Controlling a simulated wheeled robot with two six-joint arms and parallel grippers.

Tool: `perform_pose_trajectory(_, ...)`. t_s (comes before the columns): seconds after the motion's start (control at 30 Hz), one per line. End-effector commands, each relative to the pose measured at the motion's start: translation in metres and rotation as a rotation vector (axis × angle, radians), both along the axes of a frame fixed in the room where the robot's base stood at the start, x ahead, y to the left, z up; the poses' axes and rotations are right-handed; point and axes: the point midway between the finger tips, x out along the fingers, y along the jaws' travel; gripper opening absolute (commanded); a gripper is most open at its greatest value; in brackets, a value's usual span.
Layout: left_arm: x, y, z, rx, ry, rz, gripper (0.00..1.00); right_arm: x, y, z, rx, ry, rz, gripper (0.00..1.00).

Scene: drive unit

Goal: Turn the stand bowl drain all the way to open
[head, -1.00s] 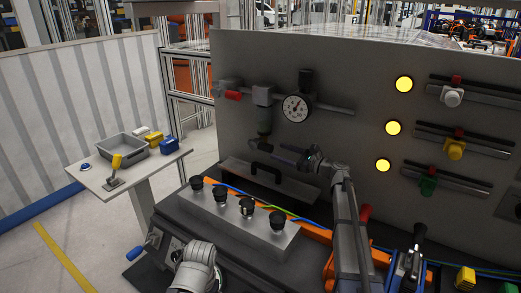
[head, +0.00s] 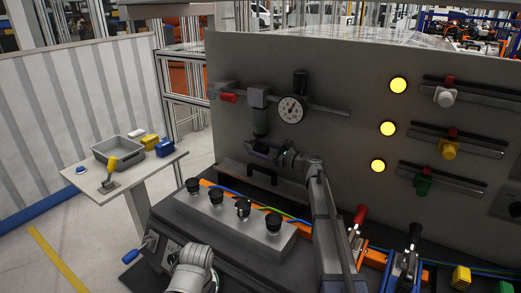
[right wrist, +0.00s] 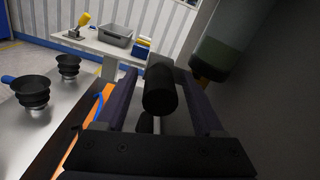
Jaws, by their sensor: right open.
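The stand bowl (head: 260,122) is a dark cylinder hanging under the grey filter head on the panel's pipe. It also shows in the right wrist view (right wrist: 218,58), with a brass-coloured piece under it. In that view the drain's black cylindrical grip (right wrist: 160,90), on a metal stem, lies between the two fingers of my right gripper. My right gripper (head: 263,149) is open, just below the bowl, with a finger on each side of the grip; contact is not clear. In the head view my gripper hides the drain. My left gripper is not in view.
A round gauge (head: 291,109) and a red handle (head: 228,98) sit on the pipe. A plate with a black handle (head: 262,172) lies below my gripper. A side table (head: 150,168) is at left.

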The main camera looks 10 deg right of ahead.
Motion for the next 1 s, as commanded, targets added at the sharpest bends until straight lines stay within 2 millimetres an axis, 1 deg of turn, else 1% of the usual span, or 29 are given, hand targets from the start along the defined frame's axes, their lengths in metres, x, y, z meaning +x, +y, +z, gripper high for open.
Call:
perform_pose_trajectory(0.03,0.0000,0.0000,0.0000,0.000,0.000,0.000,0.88,-0.0001,-0.0001,0.0000,0.000,0.000,0.000,0.69)
perform_pose_trajectory(0.07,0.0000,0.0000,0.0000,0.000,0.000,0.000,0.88,-0.0001,-0.0001,0.0000,0.000,0.000,0.000,0.65)
perform_pose_trajectory(0.63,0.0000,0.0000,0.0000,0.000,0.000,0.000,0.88,-0.0006,0.0000,-0.0001,0.000,0.000,0.001,0.01)
perform_pose_trajectory(0.67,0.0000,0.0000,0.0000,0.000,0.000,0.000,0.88,-0.0006,0.0000,-0.0001,0.000,0.000,0.001,0.00)
perform_pose_trajectory(1.0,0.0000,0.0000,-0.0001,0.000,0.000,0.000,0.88,-0.0007,0.0001,-0.0003,-0.002,0.000,0.001,0.00)
